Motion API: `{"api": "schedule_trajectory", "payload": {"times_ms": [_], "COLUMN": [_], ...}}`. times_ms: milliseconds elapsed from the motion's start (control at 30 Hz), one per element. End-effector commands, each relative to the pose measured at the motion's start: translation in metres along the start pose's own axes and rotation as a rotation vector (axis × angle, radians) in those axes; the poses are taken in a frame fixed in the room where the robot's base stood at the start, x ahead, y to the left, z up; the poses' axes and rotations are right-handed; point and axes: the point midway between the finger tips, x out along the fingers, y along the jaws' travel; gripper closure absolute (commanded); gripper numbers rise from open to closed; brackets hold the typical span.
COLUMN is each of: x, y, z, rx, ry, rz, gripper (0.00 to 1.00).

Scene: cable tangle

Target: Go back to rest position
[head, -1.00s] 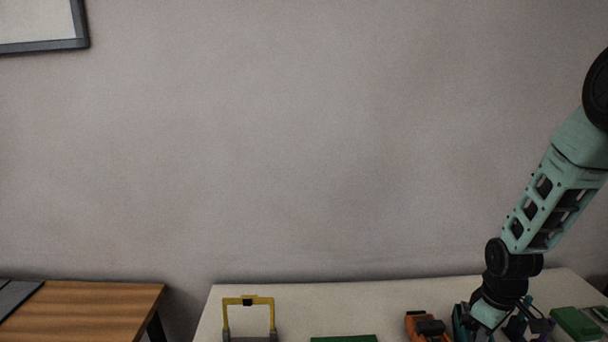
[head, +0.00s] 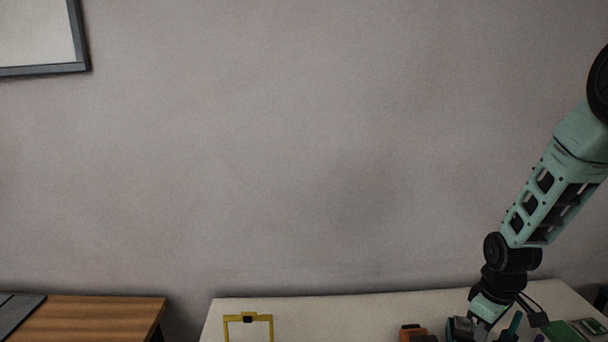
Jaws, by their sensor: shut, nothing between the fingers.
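My arm comes down from the right edge in the head view. My gripper (head: 484,322) is at its lower end, over the right part of the pale table (head: 330,312). The wrist shows, but the fingertips are cut off by the bottom edge. Nothing is seen held in it, and it is shut.
A yellow frame (head: 248,318) stands on the table's left part. An orange object (head: 412,331) is left of my gripper. Green boards (head: 590,326) and dark cables (head: 532,315) lie to the right. A wooden table (head: 105,312) stands at the left. The space above is clear.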

Motion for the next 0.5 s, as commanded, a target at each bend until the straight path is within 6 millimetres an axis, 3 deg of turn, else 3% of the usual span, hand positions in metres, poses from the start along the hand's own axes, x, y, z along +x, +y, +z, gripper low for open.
{"api": "schedule_trajectory", "payload": {"times_ms": [367,500], "x": [-0.006,-0.027], "y": [-0.002,-0.030], "z": [-0.001,-0.015], "rx": [-0.001,-0.011], "ry": [0.001,0.017], "rz": [0.000,-0.006], "gripper": [1.00,1.00]}}
